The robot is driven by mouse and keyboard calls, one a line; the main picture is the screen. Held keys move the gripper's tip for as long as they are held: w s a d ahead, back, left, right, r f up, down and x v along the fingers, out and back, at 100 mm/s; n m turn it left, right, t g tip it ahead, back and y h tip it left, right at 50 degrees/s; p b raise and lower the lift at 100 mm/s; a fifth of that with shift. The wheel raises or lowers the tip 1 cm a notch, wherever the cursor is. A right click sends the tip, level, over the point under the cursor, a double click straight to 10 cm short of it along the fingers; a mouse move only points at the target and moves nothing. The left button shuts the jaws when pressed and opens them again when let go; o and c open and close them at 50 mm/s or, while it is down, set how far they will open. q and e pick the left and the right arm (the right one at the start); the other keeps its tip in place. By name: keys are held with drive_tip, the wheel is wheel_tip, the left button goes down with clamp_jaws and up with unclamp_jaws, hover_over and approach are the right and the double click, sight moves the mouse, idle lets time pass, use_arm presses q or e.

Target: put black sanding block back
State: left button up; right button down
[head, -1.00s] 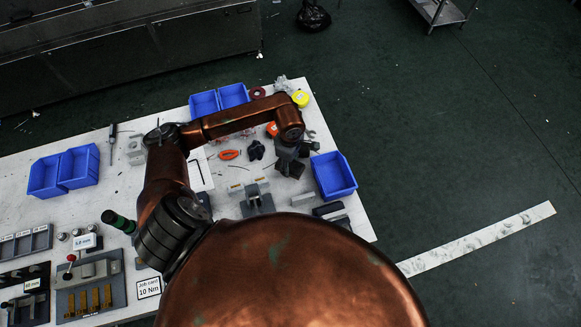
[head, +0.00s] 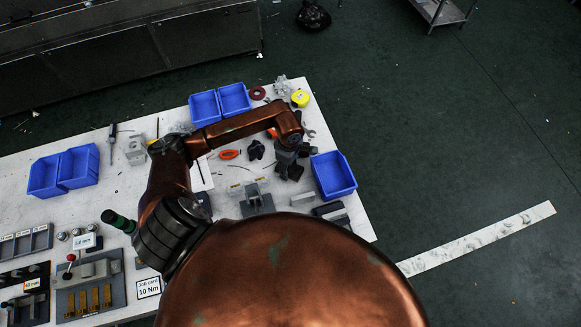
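My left gripper (head: 288,170) hangs below the copper wrist over the right part of the white table. It is small and dark, so I cannot tell whether its fingers are open or shut, or whether they hold anything. A dark flat block (head: 327,209) lies near the table's right edge, right of a grey fixture (head: 256,198). It may be the black sanding block, but I cannot be sure. The gripper is above and left of it in the picture, apart from it. My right gripper is not in view.
A blue bin (head: 333,175) stands at the right table edge, close to the gripper. A black star-shaped knob (head: 256,149) and an orange item (head: 230,154) lie left of it. More blue bins (head: 235,99) stand at the back. My copper body hides the table's front.

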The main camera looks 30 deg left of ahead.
sight(289, 168)
use_arm(q)
wheel_tip(289, 168, up, 12)
drive_tip(key=shift+r, duration=0.2)
idle(0.4)
idle(0.5)
